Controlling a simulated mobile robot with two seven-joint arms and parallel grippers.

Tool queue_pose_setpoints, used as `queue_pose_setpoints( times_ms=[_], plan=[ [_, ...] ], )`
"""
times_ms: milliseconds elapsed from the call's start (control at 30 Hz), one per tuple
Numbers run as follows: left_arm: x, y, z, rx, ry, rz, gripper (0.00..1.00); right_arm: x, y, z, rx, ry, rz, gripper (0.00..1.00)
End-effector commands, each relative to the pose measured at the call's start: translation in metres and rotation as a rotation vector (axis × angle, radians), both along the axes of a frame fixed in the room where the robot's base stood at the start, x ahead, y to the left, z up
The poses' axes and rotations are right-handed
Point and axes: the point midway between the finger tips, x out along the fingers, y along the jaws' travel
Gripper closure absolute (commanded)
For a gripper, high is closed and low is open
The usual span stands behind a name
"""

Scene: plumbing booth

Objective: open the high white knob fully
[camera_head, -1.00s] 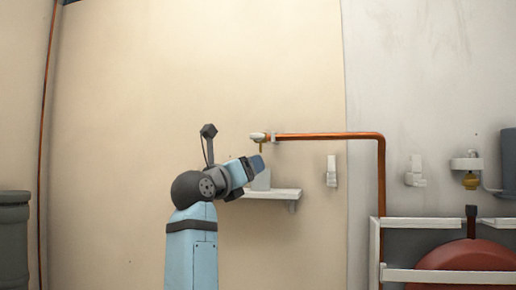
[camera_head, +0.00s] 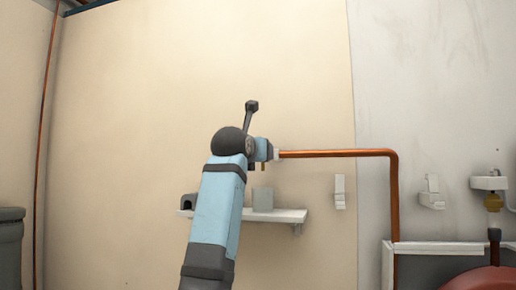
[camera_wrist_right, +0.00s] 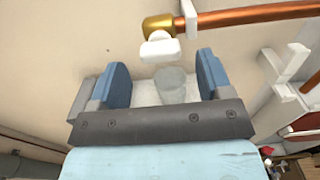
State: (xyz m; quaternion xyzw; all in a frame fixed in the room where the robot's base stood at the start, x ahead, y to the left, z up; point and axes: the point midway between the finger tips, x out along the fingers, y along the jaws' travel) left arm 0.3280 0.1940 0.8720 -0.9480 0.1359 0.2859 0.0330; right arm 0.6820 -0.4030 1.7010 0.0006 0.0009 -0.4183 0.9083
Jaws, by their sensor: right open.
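The white knob (camera_wrist_right: 160,48) sits on a brass fitting (camera_wrist_right: 157,25) at the end of a copper pipe, high on the wall. In the head view my gripper hides it at the left end of the copper pipe (camera_head: 335,154). My right gripper (camera_wrist_right: 162,62) is open and empty, its two blue fingers spread. In the right wrist view the knob shows just beyond the fingertips, between them from side to side. I cannot tell whether any finger touches it. In the head view the right gripper (camera_head: 262,150) is at the pipe's end. My left gripper is not in view.
A white wall shelf (camera_head: 285,216) below the pipe holds a pale grey cup (camera_head: 262,199) and a dark object (camera_head: 188,201). White wall fittings (camera_head: 340,191) and a white-framed unit (camera_head: 440,246) are to the right. The wall above the pipe is bare.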

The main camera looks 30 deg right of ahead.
Motion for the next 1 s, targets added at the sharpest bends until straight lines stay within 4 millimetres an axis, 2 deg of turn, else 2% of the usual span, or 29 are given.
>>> queue_pose_setpoints(
  times_ms=[200, 567, 600, 800, 1000],
  plan=[
    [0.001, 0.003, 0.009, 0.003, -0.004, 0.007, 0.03, 0.017, -0.021, 0.001, -0.001, 0.001, -0.002, 0.28],
    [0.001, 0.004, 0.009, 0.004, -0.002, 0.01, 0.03, 0.022, -0.026, 0.0, -0.001, -0.001, -0.001, 0.28],
    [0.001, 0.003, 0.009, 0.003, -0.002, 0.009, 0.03, 0.022, -0.026, 0.0, -0.001, -0.001, -0.001, 0.3],
    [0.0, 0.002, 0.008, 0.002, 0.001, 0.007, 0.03, 0.021, -0.026, 0.0, -0.001, -0.001, -0.001, 0.76],
    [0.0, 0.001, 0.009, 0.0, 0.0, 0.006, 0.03, 0.021, -0.025, 0.0, -0.005, 0.004, -0.001, 0.77]
  ],
)
